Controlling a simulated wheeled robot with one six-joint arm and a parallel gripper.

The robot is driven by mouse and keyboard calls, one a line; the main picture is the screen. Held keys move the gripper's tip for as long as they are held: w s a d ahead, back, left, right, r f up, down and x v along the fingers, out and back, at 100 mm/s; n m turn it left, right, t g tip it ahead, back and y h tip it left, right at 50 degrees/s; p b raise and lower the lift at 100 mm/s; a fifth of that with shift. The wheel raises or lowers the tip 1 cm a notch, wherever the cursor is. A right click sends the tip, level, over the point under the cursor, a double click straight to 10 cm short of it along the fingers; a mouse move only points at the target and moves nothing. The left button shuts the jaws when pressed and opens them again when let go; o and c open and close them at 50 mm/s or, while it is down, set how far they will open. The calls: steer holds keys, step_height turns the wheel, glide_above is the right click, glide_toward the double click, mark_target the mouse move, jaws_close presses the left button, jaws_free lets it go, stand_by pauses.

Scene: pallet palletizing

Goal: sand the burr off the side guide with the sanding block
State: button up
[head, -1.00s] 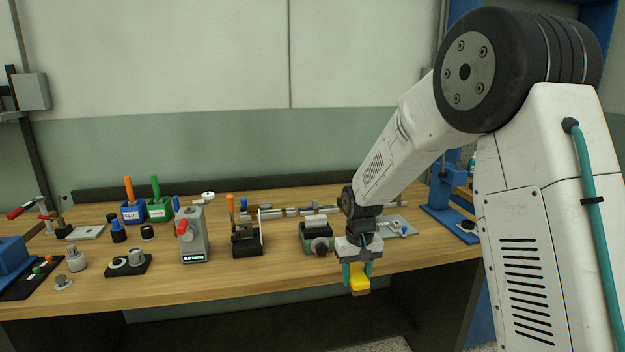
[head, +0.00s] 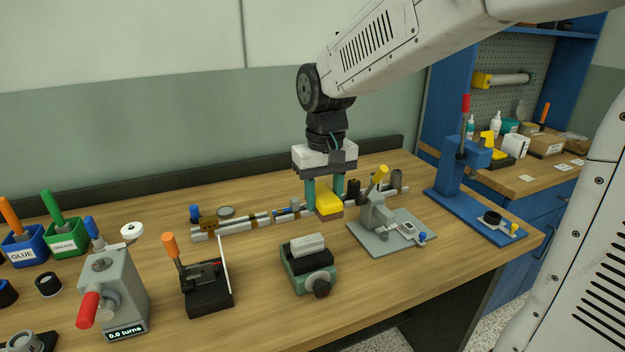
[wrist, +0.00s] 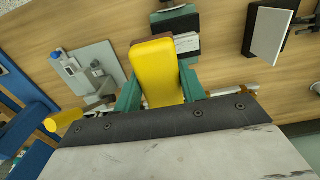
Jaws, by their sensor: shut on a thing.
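My gripper (head: 325,196) is shut on the yellow sanding block (head: 329,203), with a teal finger on each side of it. The block has a brown underside and is held above the bench, near the rail in the head view. It also shows in the wrist view (wrist: 157,72), between the fingers. A pale piece, which may be the side guide (head: 308,244), sits in the green vise (head: 296,277), in front of the gripper and apart from the block. The vise also shows in the wrist view (wrist: 177,20), partly hidden by the block. I cannot make out a burr.
A jointed metal rail (head: 235,228) runs along the back of the bench. A grey fixture plate (head: 372,243) stands right of the vise and a blue press (head: 466,205) beyond it. A black fixture with an orange handle (head: 208,300) stands left. Bare wood surrounds the vise.

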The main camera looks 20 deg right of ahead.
mark_target(293, 243)
steer(key=shift+w+a+f, duration=0.1)
steer(key=shift+w+f, duration=0.05)
steer(key=shift+f, duration=2.7)
steer(key=shift+f, duration=0.65)
steer(key=shift+a+r, duration=0.1)
steer(key=shift+a, duration=3.25)
steer(key=shift+d, duration=0.1)
